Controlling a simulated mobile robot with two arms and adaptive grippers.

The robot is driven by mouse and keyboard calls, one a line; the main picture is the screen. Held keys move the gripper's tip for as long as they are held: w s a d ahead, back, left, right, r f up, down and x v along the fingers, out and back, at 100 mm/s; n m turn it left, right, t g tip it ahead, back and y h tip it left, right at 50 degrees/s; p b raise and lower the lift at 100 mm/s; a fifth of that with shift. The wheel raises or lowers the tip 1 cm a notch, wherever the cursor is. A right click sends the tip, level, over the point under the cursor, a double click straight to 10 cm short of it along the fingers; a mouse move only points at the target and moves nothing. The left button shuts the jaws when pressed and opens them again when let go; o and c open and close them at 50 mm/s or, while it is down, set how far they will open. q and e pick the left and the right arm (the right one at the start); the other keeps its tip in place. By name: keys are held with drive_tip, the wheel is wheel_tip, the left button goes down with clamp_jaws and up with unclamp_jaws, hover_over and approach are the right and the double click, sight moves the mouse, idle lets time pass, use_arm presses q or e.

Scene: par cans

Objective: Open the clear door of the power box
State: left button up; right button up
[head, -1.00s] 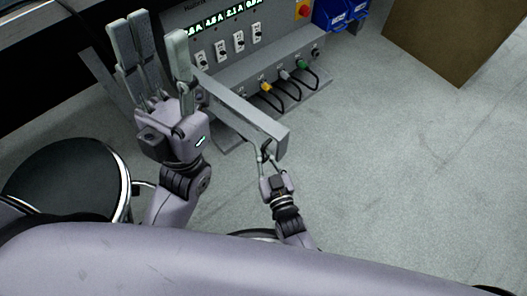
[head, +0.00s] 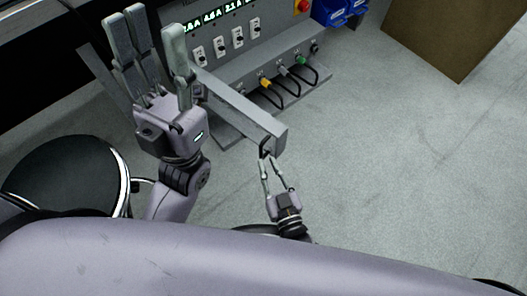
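The power box (head: 225,60) is a grey panel with green readouts, a row of switches and cable sockets, at the top middle. A long grey bar (head: 240,105), seemingly the door's frame seen nearly edge-on, stands out from the box's left part. A dark handle (head: 265,147) sits at its outer end. The clear pane cannot be made out. My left gripper (head: 153,42) is open and empty, fingers up, left of the bar, near the box's left side. My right gripper (head: 269,160) has its fingers apart just below the handle; whether they touch it is unclear.
Yellow, grey and green plugs with looped black cables (head: 290,80) stick out low on the box. Blue bins (head: 338,12) and a brown board (head: 440,35) stand at the upper right. A round black stool (head: 65,178) is at left. The floor at right is clear.

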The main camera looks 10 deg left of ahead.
drive_tip(key=v, duration=0.5)
drive_tip(key=shift+s+d, duration=0.1)
drive_tip(key=shift+s, duration=0.15)
